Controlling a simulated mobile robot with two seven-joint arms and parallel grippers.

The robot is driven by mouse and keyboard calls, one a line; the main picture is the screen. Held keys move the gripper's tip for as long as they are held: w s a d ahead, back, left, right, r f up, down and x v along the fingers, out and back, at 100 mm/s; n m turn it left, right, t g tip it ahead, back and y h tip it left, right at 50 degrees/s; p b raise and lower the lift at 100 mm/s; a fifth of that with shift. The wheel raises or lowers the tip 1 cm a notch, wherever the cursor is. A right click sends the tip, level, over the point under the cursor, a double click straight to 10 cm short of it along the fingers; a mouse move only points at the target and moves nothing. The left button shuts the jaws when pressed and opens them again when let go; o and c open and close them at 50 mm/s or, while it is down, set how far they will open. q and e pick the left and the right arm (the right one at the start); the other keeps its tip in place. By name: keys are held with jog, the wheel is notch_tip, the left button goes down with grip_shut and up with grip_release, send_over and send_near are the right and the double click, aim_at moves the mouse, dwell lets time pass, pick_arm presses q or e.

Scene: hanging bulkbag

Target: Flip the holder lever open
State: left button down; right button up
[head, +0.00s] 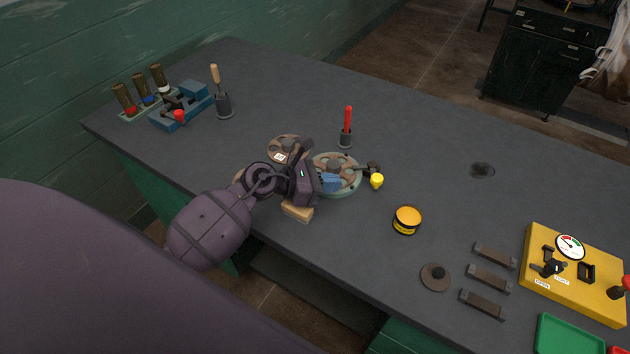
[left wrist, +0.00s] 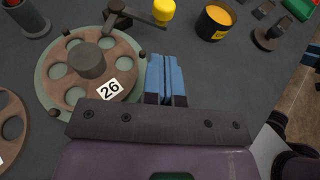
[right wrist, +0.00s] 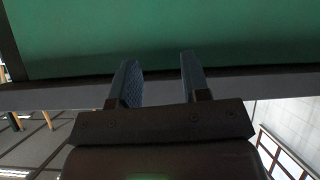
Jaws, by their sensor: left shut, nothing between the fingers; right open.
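The round pale-green holder (head: 350,188) sits mid-table with a brown disc (left wrist: 113,75) in it, labelled 26. The holder's lever is a dark arm (left wrist: 133,14) ending in a yellow knob (head: 376,181); the knob also shows in the left wrist view (left wrist: 163,11). My left gripper (head: 332,183) is over the holder's near side, blue fingers shut and empty. In the left wrist view its fingertips (left wrist: 164,60) are beside the disc, apart from the knob. My right gripper (right wrist: 158,75) is open and empty, facing a green panel, and is out of the head view.
Another brown disc (head: 287,149) lies behind my left wrist. A red-handled tool (head: 348,122) stands behind the holder. A yellow-lidded tin (head: 407,220) stands to the right, with dark blocks (head: 488,278) and a yellow gauge box (head: 575,275) beyond. The table behind the tin is mostly clear.

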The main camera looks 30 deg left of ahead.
pick_arm(q)
jog(key=x, duration=0.5)
jog(key=shift+w+d+r, duration=0.2)
jog(key=shift+d+r, duration=0.05)
jog(key=shift+r, duration=0.05)
jog(key=shift+w+d, duration=0.5)
jog(key=shift+d, duration=0.05)
pick_arm(e)
jog(key=shift+s+d+f, duration=0.1)
jog(key=shift+s+f, duration=0.1)
jog(key=shift+s, duration=0.3)
jog(key=shift+w+r, duration=0.1)
